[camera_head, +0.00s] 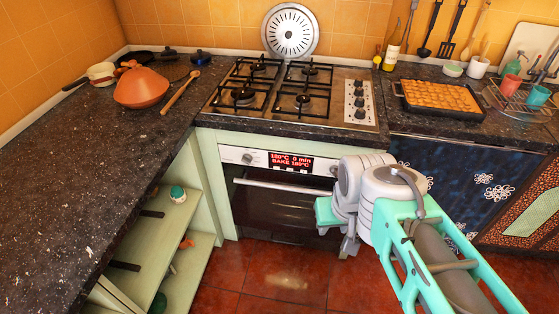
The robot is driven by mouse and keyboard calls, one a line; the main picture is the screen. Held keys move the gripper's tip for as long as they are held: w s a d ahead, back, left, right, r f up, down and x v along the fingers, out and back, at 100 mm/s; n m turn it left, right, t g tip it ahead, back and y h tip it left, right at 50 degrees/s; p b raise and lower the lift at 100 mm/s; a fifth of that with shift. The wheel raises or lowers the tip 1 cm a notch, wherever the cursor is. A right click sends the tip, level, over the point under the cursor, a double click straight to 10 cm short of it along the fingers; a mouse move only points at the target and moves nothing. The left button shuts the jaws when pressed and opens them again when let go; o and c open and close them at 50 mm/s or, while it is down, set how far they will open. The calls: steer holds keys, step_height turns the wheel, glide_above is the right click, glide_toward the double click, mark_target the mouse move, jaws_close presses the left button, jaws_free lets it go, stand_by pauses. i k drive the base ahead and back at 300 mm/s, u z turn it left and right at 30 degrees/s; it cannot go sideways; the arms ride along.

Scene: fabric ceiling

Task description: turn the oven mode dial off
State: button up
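The oven (285,207) is built in under the hob, its door shut. Its red display (290,162) reads about "180°C 0 min" and "BAKE 180°C". One dial (247,158) sits left of the display and another (333,170) at the right, close to my arm in the picture. I cannot tell which is the mode dial, nor read their marks. My gripper (338,228) is in front of the oven's right side, below the right dial in the picture, and seems apart from the panel. My wrist hides part of it, so its opening is unclear.
Above the oven is a gas hob (275,88) with a column of knobs (359,101). A dark counter (75,170) runs along the left, over open green shelves (165,225). A baking tray (439,98) stands right of the hob. The red tiled floor before the oven is clear.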

mark_target(246, 158)
steer(key=u, duration=0.55)
steer(key=k, duration=0.65)
steer(key=u, duration=0.95)
steer(key=i, duration=1.15)
steer(key=z, duration=0.25)
